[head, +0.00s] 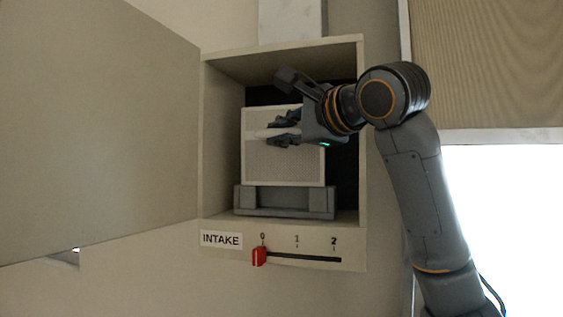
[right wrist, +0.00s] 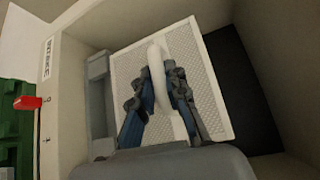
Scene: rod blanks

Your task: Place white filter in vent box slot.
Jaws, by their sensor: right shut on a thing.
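The white filter (head: 285,164) is a square panel with a fine mesh face. It stands upright inside the open vent box (head: 214,188), its lower edge at the grey slot holder (head: 285,211) on the box floor. My right gripper (head: 272,134) reaches into the box and is shut on the filter's white handle. In the right wrist view the filter (right wrist: 211,83) shows behind the fingers (right wrist: 168,88), which close around the curved handle. The filter looks slightly tilted there, beside the holder (right wrist: 99,105). Whether it is fully seated I cannot tell. My left gripper is not in view.
The box door (head: 100,130) stands open to the left. Below the box are an INTAKE label (head: 221,239) and a red slider (head: 259,257) at 0. A dark opening (head: 345,165) lies behind the filter. Something green (right wrist: 18,125) shows at the wrist view's left edge.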

